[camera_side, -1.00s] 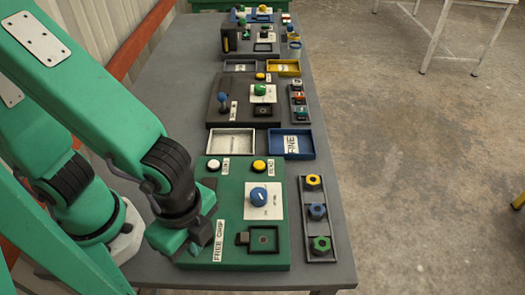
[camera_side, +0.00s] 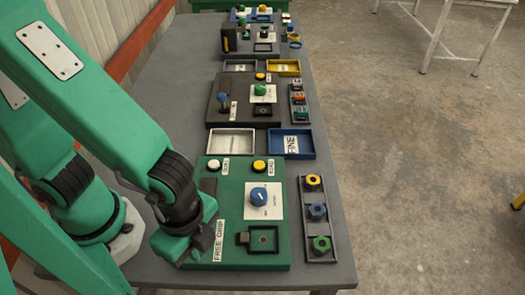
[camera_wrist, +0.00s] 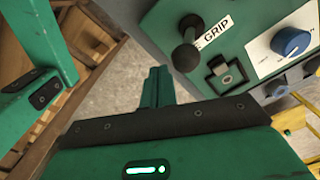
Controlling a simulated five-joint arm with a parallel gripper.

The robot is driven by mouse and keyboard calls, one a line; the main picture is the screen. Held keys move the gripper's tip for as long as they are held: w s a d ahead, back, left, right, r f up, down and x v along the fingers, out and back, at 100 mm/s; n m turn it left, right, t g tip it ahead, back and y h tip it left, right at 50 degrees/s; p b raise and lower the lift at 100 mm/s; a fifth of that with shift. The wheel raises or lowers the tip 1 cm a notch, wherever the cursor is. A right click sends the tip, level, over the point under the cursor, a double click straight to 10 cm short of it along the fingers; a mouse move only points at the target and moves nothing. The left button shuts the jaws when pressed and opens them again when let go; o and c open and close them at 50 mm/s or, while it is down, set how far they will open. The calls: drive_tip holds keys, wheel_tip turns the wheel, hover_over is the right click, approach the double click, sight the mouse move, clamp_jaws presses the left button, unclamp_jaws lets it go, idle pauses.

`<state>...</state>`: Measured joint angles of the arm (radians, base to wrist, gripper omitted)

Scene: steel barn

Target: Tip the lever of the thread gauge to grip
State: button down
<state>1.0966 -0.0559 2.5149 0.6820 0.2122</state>
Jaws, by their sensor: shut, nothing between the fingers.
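The thread gauge is a green box (camera_side: 228,250) at the near end of the bench, with a white label (camera_side: 219,241) reading FREE GRIP along its left side. In the wrist view its lever (camera_wrist: 186,57) has a black ball knob on a short stem and covers part of the label (camera_wrist: 213,30). I cannot tell which way it leans; the side view hides it behind my gripper. My gripper (camera_wrist: 157,86) is shut and empty, its fingers left of and below the knob in the wrist view, with a gap showing. In the side view my gripper (camera_side: 185,250) is at the gauge's left edge.
The gauge carries a blue knob (camera_side: 259,196), a white button (camera_side: 213,165), a yellow button (camera_side: 260,166) and a square socket (camera_side: 263,240). A rack (camera_side: 320,255) of coloured nuts stands to its right. Trays (camera_side: 307,153) and other gauges lie farther along the bench.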

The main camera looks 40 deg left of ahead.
drive_tip(key=shift+f, duration=0.3)
drive_tip(key=shift+w+a, duration=1.2)
idle(0.8)
drive_tip(key=shift+s+d, duration=0.45)
drive_tip(key=shift+r, duration=0.1)
idle(0.3)
drive_tip(key=shift+r, duration=3.45)
drive_tip(key=shift+w, duration=0.1)
